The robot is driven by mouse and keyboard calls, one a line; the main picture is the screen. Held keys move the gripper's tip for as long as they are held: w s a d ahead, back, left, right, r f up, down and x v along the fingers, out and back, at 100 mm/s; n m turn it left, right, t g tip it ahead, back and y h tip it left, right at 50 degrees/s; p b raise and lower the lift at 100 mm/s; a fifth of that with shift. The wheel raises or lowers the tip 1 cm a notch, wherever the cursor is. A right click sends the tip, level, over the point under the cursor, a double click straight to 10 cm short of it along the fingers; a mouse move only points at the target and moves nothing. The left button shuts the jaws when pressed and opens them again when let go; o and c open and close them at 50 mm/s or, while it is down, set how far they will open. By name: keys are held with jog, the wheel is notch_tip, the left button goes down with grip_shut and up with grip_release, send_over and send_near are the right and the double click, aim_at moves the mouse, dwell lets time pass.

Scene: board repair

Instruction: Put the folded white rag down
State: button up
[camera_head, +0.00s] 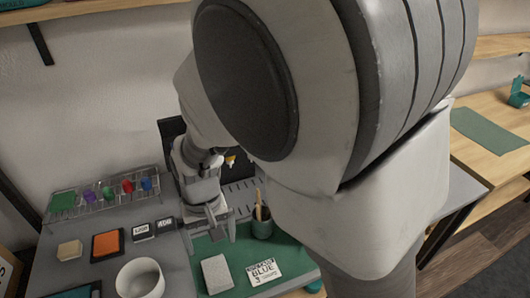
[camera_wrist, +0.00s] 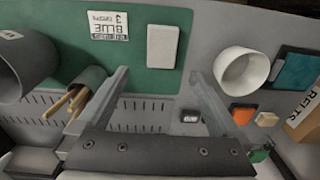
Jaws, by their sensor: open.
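The folded white rag (camera_head: 217,273) is a pale flat rectangle lying on the green mat (camera_head: 205,245), beside a white card with BLUE printed on it (camera_head: 264,271). In the wrist view the rag (camera_wrist: 162,46) lies flat beyond the fingertips and between their lines, apart from them. My gripper (camera_head: 210,231) is open above the back edge of the mat. In the wrist view its two fingers (camera_wrist: 158,74) stand wide apart with nothing between them. My arm covers much of the right of the head view.
A white cup (camera_head: 141,279) stands left of the mat. A green pot of brushes (camera_head: 262,223) stands right of my gripper. An orange pad (camera_head: 107,244), a beige block (camera_head: 69,250) and a wire rack of coloured items (camera_head: 104,200) are on the left.

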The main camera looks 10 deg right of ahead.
jog(key=s+d+r+m+t, duration=0.1)
jog(key=s+d+r, duration=0.3)
jog(key=d+r, duration=0.5)
jog(key=s+d+r+m+t, duration=0.1)
jog(key=s+d+r+t, duration=0.3)
jog(key=d+r, duration=0.5)
jog(key=shift+s+d+r+m+t, duration=0.15)
jog(key=shift+d+r+m+t, duration=0.15)
jog(key=shift+d, duration=0.4)
notch_tip(320, 180, up, 6)
jog(key=p, duration=0.5)
jog(key=shift+f+p, duration=0.25)
jog(key=shift+p, duration=0.1)
